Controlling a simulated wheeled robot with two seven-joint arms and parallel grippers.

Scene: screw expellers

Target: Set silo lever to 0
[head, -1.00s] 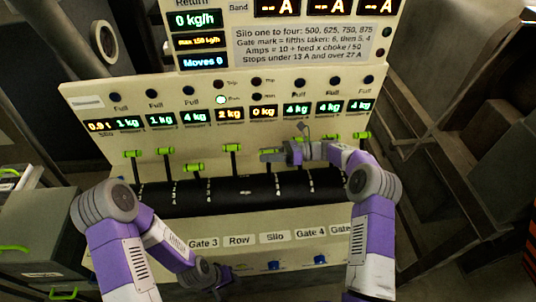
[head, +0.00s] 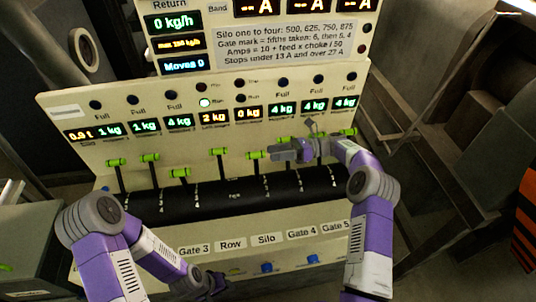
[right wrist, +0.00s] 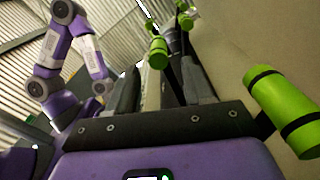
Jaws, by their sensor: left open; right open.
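My right gripper (head: 272,151) is in front of the lever row, pointing left, its fingers apart. A green-handled lever (head: 254,155) stands just left of its fingertips, roughly above the Silo label (head: 266,239). I cannot tell for certain that this is the silo lever. In the right wrist view a green handle (right wrist: 158,52) shows beyond the gap of the open gripper (right wrist: 158,85), not clasped. A larger green handle (right wrist: 285,110) is close on the right, outside the fingers. My left gripper (head: 210,287) is low in front of the panel, small and dark.
More green levers (head: 218,152) stand along the black slotted drum (head: 215,200), close to the right gripper. The display panel (head: 130,120) rises behind them. Blue knobs (head: 267,267) sit below the labels. A grey cabinet (head: 35,235) is at the left.

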